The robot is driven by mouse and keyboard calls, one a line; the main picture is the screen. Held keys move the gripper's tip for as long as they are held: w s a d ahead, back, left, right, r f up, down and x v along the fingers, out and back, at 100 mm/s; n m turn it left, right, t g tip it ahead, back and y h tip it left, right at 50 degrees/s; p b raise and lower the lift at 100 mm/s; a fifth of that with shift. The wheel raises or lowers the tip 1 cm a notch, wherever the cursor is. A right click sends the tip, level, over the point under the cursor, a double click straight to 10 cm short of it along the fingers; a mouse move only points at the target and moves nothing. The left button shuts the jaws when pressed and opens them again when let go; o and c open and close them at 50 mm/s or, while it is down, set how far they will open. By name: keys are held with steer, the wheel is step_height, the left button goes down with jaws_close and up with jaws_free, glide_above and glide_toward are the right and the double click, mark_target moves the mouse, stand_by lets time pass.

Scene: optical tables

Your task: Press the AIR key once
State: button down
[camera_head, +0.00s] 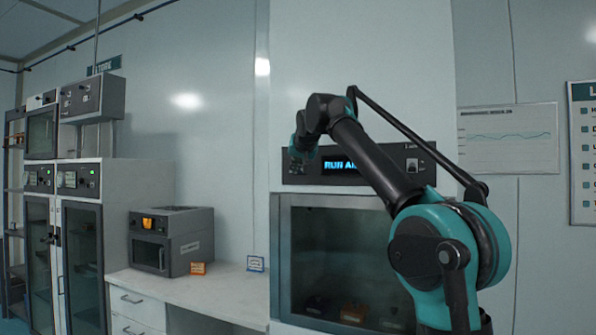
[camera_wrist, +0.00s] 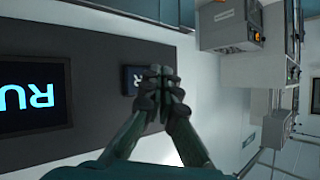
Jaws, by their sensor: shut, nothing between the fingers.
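A dark control panel (camera_head: 300,178) sits above a glass-fronted cabinet in the head view. Its lit blue display (camera_head: 340,165) reads "RUN A" and something more, cut off by my arm. In the wrist view the display (camera_wrist: 35,95) is upside down, and beside it a small dark square key (camera_wrist: 130,79) shows on the panel. My gripper (camera_wrist: 160,75) is shut and empty, its fingertips overlapping the key's edge in the picture. I cannot tell whether they touch it, and no AIR lettering is readable. In the head view my gripper (camera_head: 299,160) is at the panel's left end.
A glass sash (camera_head: 325,245) is below the panel, with small items behind it. A grey oven (camera_head: 170,240) and small cards stand on the white counter (camera_head: 215,292) to the left. A switch (camera_head: 412,165) is at the panel's right end.

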steer(key=shift+w+d, duration=0.15)
steer(key=shift+w, duration=0.25)
steer(key=shift+w+d, duration=0.1)
steer(key=shift+w, duration=0.25)
stand_by(0.9)
steer(key=shift+s, duration=0.1)
steer(key=shift+s+a, duration=0.25)
steer(key=shift+s, duration=0.4)
steer(key=shift+s+a, duration=0.3)
steer(key=shift+s, duration=0.5)
steer(key=shift+s+a, duration=0.3)
steer(key=shift+s, duration=0.5)
steer(key=shift+s+a, duration=0.3)
steer(key=shift+s, duration=0.5)
